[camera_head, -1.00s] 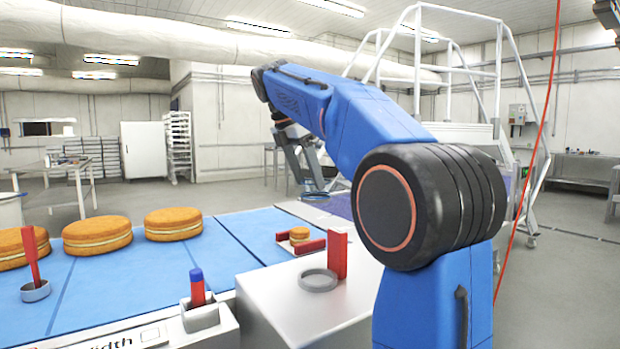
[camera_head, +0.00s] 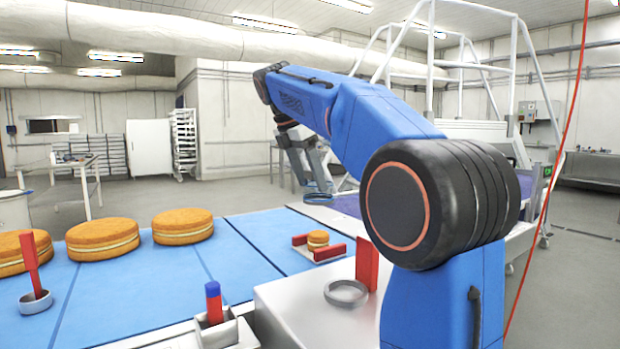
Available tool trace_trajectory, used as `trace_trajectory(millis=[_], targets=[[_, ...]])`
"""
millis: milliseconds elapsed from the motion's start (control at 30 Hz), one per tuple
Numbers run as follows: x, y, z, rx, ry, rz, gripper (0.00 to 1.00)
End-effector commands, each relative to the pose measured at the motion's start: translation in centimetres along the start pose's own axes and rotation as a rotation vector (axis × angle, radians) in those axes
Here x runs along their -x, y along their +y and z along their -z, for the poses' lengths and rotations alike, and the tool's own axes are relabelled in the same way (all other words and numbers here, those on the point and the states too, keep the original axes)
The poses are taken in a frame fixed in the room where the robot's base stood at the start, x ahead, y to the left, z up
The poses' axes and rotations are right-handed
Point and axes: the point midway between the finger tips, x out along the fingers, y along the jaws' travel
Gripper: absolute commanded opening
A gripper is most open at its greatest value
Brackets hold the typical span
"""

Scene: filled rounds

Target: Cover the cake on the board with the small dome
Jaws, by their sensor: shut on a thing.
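A small round orange cake (camera_head: 318,238) with a pale middle layer sits on a pale board (camera_head: 305,252) at the far right part of the blue table. Red bars stand on the board beside the cake. My gripper (camera_head: 318,182) hangs above and apart from the cake, its fingers pointing down. It is shut on what looks like the small dome (camera_head: 320,198), which shows as a thin blue-rimmed, mostly see-through shape. The grip itself is small and hard to make out. The dome is clear of the board.
Several large cakes (camera_head: 183,226) stand at the left on the blue table (camera_head: 245,240). A steel box (camera_head: 300,310) in front bears a grey ring (camera_head: 346,293) and an upright red block (camera_head: 367,264).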

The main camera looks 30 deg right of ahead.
Motion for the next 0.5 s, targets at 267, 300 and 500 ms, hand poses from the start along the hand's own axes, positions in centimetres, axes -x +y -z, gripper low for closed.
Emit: trace_trajectory(millis=[267, 300, 500], targets=[[-0.7, 0.0, 0.3, 0.0, 0.0, 0.0, 0.43], [-0.9, 0.0, 0.4, 0.0, 0.0, 0.0, 0.43], [-2.3, -0.1, 0.9, 0.0, 0.0, 0.001, 0.43]])
